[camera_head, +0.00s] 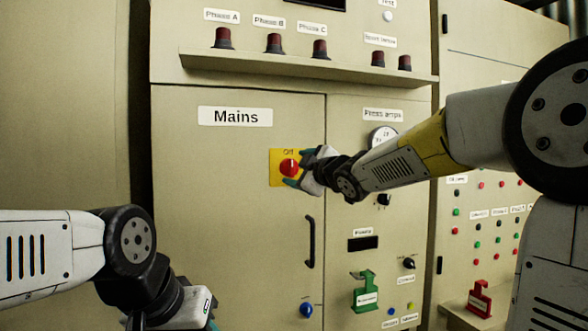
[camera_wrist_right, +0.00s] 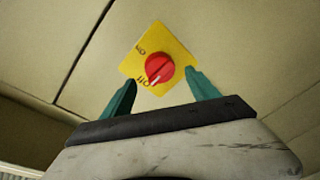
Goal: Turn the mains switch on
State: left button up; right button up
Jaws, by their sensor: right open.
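The mains switch is a red rotary knob (camera_head: 289,168) on a yellow plate (camera_head: 276,179), on the cabinet door below the "Mains" label (camera_head: 235,116). The knob's white mark points to the "Off" lettering, as the right wrist view also shows on the knob (camera_wrist_right: 159,68). My right gripper (camera_head: 299,168) is open in front of the plate. Its two teal fingers, seen in the right wrist view (camera_wrist_right: 161,82), stand on either side of the knob; I cannot tell whether they touch it. My left gripper (camera_head: 211,323) is mostly cut off at the bottom edge.
A black door handle (camera_head: 310,242) is below the switch. A ledge (camera_head: 310,72) with dark red lamps above it juts out over the door. A gauge (camera_head: 383,137), a green device (camera_head: 365,292) and small knobs are on the panel to the right.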

aim_at(292, 167)
jog(key=shift+x, duration=1.85)
grip_shut()
